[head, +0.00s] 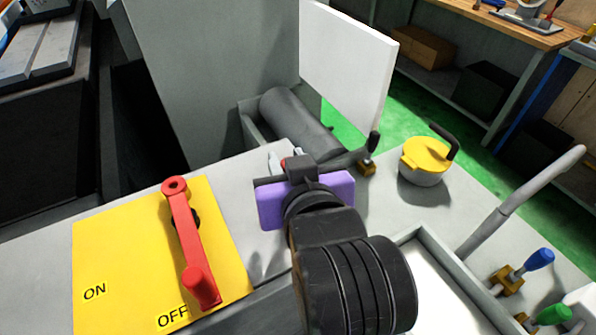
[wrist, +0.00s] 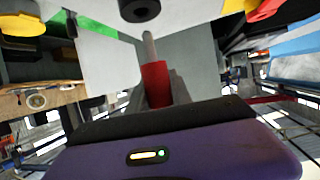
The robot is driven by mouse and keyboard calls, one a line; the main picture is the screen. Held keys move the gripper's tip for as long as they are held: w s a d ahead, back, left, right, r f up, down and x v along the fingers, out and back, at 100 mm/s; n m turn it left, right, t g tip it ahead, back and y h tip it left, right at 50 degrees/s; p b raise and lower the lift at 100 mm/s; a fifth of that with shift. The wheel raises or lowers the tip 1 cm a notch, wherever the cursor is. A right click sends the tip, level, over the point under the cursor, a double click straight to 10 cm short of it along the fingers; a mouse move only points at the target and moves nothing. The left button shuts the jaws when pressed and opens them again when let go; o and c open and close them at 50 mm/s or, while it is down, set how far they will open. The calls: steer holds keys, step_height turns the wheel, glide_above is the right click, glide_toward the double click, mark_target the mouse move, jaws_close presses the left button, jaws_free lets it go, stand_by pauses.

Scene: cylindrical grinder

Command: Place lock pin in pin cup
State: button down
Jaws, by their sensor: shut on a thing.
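The lock pin (wrist: 155,80) has a red grip and a thin grey shaft. In the wrist view it is between the grey fingers of my gripper (wrist: 160,92), with its shaft pointing away from the gripper. In the head view my gripper (head: 286,160) is over the grey machine top, and only a small red part of the pin shows beyond its purple body. A dark round piece with a hole (wrist: 140,9) shows beyond the shaft tip, apart from it. I cannot tell whether it is the pin cup. No pin cup is clear in the head view.
A yellow switch panel (head: 112,240) with a red lever (head: 186,240) is at left. A yellow-lidded pot (head: 425,160) stands at right on the machine top. A white upright panel (head: 345,65) and a grey cylinder (head: 295,118) are behind the gripper. Levers stand at far right.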

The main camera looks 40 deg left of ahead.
step_height(320, 180, down, 5)
steer(key=shift+r, duration=0.1)
stand_by(0.3)
steer(key=c, duration=1.1)
jaws_free()
steer(key=shift+c, duration=0.2)
steer(key=p+v, duration=0.4)
steer(key=v, duration=0.8)
